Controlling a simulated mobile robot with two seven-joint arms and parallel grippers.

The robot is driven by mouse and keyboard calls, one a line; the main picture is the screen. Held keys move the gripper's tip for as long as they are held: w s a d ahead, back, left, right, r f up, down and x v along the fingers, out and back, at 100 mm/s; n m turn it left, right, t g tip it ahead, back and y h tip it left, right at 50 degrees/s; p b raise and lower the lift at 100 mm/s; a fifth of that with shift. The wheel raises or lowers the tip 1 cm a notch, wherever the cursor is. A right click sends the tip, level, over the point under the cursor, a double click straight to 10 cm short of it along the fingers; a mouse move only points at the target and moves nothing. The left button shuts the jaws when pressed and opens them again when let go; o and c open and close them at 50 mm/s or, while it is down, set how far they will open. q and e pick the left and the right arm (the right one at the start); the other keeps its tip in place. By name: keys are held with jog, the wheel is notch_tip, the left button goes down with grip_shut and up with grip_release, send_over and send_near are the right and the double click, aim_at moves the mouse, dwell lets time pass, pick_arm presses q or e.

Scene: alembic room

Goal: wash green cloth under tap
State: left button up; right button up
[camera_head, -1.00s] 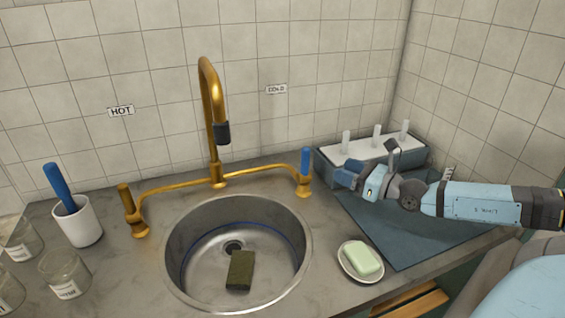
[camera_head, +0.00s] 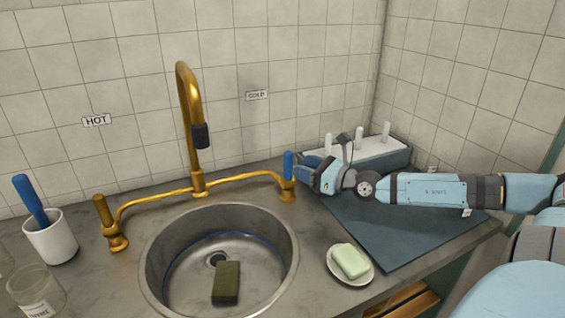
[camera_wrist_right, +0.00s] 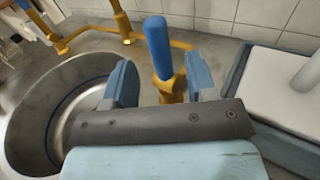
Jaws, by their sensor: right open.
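The gold tap (camera_head: 190,120) stands behind the round steel sink (camera_head: 155,255), with no water visible at its dark nozzle. A folded dark olive-green cloth (camera_head: 227,283) lies on the sink floor beside the drain. The blue cold handle (camera_head: 288,164) stands upright at the right end of the tap; the brass hot handle (camera_head: 104,212) is at the left end. My right gripper (camera_head: 303,168) is open beside the blue handle. In the right wrist view the blue handle (camera_wrist_right: 158,48) appears between the two open fingers (camera_wrist_right: 157,82); contact cannot be told. My left gripper is not in view.
A soap dish with pale green soap (camera_head: 351,262) sits right of the sink. A blue mat (camera_head: 400,235) and a white-pegged rack (camera_head: 370,155) lie beneath and behind my right arm.

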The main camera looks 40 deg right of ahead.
aim_at(290, 178)
jog(key=shift+p+x, duration=0.4)
jog(key=shift+x, duration=2)
jog(key=shift+p+x, duration=0.5)
jog(key=shift+x, duration=0.8)
grip_shut()
jog(key=shift+a, duration=0.15)
